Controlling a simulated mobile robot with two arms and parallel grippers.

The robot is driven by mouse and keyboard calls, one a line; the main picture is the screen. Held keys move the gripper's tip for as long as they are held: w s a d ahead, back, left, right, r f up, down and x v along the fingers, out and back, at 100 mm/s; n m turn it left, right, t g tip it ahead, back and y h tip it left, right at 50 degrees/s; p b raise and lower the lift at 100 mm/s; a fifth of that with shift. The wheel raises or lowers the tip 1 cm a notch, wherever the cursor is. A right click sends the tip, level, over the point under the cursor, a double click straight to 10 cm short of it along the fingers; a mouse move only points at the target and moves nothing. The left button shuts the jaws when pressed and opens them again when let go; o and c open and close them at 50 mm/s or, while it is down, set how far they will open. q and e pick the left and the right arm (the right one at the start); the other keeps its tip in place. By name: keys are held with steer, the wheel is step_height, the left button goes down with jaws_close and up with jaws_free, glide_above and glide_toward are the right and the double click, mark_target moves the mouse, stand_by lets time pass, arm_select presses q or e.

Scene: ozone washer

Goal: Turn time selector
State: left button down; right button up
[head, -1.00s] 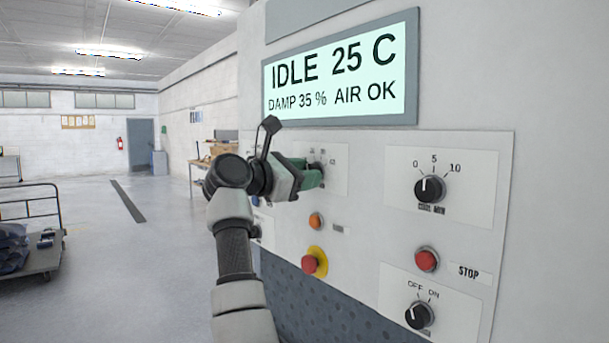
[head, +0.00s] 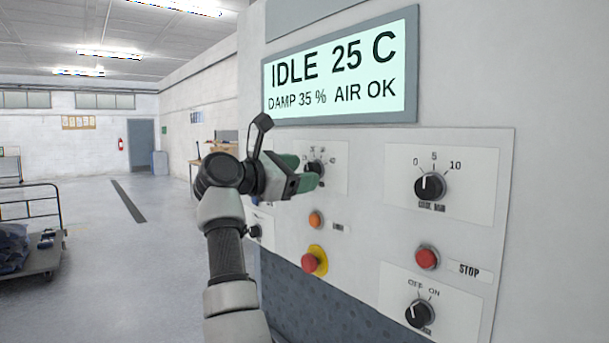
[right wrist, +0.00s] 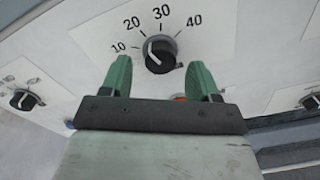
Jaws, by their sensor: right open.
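A black round knob (head: 315,167) with a scale of 10, 20, 30 and 40 sits on a white plate left of centre on the panel. It also shows in the right wrist view (right wrist: 160,53), where its white pointer mark leans up and left, towards the 20 side. The caption under it is hidden. My right gripper (head: 300,172) is open in front of the knob. In the right wrist view its green fingers stand apart on either side of the knob, seemingly short of it and holding nothing. My left gripper is not in view.
A 0-5-10 knob (head: 430,187) is on the right. An orange button (head: 316,220), a red button on a yellow ring (head: 314,260), a red STOP button (head: 427,257) and an OFF/ON knob (head: 419,314) lie below. The display (head: 340,70) reads IDLE. Open floor lies left.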

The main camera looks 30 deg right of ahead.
steer(key=a+b, duration=0.1)
steer(key=a, duration=0.8)
steer(key=shift+s+a+b, duration=0.2)
steer(key=shift+s+b, duration=0.1)
steer(key=shift+s, duration=0.05)
